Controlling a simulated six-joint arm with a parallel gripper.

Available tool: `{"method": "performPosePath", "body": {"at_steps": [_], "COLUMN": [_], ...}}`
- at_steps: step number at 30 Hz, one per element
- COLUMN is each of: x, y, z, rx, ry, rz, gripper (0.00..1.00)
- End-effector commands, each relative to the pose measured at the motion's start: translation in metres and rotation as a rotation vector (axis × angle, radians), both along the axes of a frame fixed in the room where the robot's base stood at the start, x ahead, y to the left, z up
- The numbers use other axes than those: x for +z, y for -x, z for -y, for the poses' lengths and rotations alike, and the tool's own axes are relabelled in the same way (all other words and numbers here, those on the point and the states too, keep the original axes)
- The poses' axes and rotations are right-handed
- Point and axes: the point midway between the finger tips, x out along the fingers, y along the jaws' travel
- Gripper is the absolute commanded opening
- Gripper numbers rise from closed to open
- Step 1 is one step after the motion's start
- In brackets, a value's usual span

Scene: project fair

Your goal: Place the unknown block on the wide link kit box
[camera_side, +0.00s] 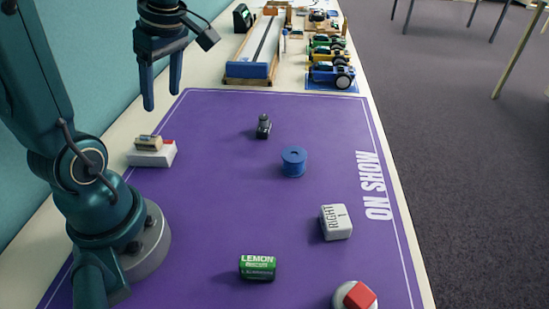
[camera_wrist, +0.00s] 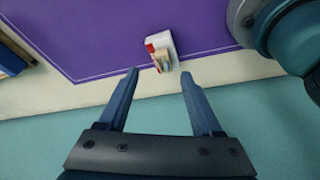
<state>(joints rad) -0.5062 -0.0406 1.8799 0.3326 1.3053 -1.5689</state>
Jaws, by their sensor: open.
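A white box (camera_side: 160,157) lies at the left edge of the purple mat; it also shows in the wrist view (camera_wrist: 171,40), with a red patch at one end. A small tan block (camera_side: 147,142) rests on top of this box and appears in the wrist view (camera_wrist: 161,59). No label reading "unknown" or "wide link kit" is legible. My gripper (camera_side: 162,100) is open and empty, raised above the table near the box. In the wrist view its fingertips (camera_wrist: 159,74) are apart, with the box and block just beyond the gap.
On the purple mat (camera_side: 220,200) are a dark small piece (camera_side: 263,127), a blue cylinder (camera_side: 294,162), a white "RIGHT" cube (camera_side: 336,222), a green "LEMON" cylinder (camera_side: 257,267) and a red block (camera_side: 360,295) on a pale piece. A track (camera_side: 250,70) and model cars (camera_side: 330,75) stand behind.

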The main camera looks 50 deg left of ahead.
Motion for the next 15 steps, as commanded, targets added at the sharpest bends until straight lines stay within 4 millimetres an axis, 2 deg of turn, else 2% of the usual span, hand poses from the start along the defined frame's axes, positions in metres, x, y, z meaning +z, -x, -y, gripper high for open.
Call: {"method": "performPosePath", "body": {"at_steps": [3, 9, 12, 15], "x": [0.004, 0.004, 0.002, 0.001], "y": [-0.007, -0.007, -0.003, 0.002], "z": [0.039, 0.102, 0.128, 0.147], "rx": [-0.42, -1.146, -1.465, -1.714], "ry": [0.041, 0.029, -0.016, -0.074], "rz": [0.037, 0.087, 0.107, 0.121], "gripper": [0.66, 0.66, 0.66, 0.66]}}
